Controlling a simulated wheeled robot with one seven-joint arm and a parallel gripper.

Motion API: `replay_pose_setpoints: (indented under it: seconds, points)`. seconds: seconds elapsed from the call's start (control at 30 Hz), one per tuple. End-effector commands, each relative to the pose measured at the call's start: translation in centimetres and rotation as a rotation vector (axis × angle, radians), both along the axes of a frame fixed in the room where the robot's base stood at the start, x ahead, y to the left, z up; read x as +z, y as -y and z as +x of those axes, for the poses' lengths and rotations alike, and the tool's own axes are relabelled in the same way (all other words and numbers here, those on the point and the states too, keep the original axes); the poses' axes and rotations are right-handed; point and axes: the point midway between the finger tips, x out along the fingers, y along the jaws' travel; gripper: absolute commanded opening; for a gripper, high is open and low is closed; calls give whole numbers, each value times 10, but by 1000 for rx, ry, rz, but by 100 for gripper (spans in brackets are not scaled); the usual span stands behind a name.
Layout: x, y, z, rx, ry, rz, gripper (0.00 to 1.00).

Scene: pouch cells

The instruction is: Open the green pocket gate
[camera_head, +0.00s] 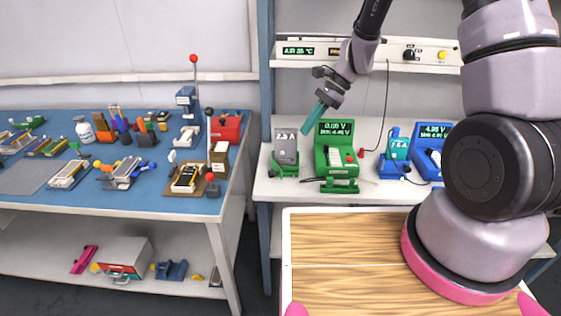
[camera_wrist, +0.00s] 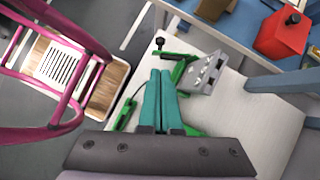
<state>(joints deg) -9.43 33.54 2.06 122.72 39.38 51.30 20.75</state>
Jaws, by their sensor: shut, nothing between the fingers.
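My gripper (camera_head: 308,127) is shut and empty, its teal fingers together and pointing down to the left. It hangs above the white bench, between the grey 2.5 A unit (camera_head: 286,146) and the green tester (camera_head: 322,158) with a lit display. In the wrist view the fingers (camera_wrist: 160,73) point at a green frame (camera_wrist: 183,57) with a black knob, beside the grey unit (camera_wrist: 203,77). More green parts (camera_wrist: 122,115) show left of the fingers. I cannot tell which green part is the pocket gate, or whether it is open; the gripper hides some of the tester in the wrist view.
Two blue units, one (camera_head: 396,150) and another (camera_head: 428,163), stand to the right on the white bench (camera_head: 290,190). A blue-topped table (camera_head: 150,205) with many tools is at the left, with a red box (camera_head: 228,128). A blue post (camera_head: 266,90) stands between.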

Motion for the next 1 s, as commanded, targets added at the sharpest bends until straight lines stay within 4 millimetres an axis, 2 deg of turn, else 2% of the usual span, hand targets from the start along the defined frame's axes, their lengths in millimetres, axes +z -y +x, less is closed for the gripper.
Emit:
replay_pose_setpoints:
  seconds: [0.17,0.6,0.8,1.0]
  points:
    - [-14,-9,-4,-15,-15,0,0]
    - [-87,-58,-23,-12,-13,-1,0]
    - [-104,-76,-29,-12,-12,0,0]
    - [-109,-81,-30,-14,-9,0,0]
